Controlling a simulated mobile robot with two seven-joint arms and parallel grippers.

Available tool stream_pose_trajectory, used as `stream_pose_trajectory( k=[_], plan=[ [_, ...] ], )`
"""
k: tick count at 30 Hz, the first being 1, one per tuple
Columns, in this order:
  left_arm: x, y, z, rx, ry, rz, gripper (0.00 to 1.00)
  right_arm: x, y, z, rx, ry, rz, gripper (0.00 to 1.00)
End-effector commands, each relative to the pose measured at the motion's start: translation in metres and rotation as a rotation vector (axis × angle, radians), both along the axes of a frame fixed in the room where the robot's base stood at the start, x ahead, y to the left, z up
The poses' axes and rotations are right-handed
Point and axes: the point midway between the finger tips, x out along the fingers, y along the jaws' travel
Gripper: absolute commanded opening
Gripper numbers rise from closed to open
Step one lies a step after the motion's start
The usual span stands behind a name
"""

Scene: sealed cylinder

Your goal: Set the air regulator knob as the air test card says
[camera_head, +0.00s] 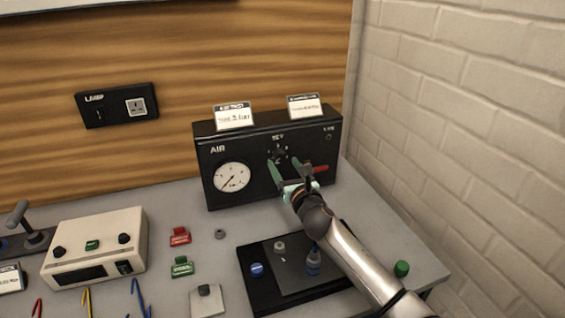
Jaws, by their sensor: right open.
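The black air regulator box (268,187) stands at the back of the bench, marked AIR and SET. Its round white gauge (232,177) has a dark needle pointing to the lower left. The regulator knob (278,155) sits under the SET mark and is partly hidden by my gripper. My right gripper (286,166) is open, its fingers at the knob; I cannot tell whether they touch it. Two cards stand on the box: the left card (233,116) and the right card (305,106). Their small writing is hard to read. My left gripper is out of view.
A red lever (320,169) sticks out right of my gripper. A black tray (262,291) with small parts lies below my right arm. A cream instrument box (97,247) and red (180,236) and green (182,266) blocks stand left. A brick wall (470,130) bounds the right.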

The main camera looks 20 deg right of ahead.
Motion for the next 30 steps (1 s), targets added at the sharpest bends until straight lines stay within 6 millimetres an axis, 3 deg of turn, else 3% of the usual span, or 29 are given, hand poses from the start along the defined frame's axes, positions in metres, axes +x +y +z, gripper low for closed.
stream_pose_trajectory(
  k=[6,19,30],
  plan=[
    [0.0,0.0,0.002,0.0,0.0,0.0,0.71,0.018,0.0,0.001,-0.001,-0.001,-0.002,0.69],
    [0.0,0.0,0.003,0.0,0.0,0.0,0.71,0.023,0.001,0.0,-0.002,0.0,0.0,0.69],
    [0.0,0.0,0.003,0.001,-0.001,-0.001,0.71,0.023,0.001,0.0,-0.002,0.0,0.0,0.29]
  ],
)
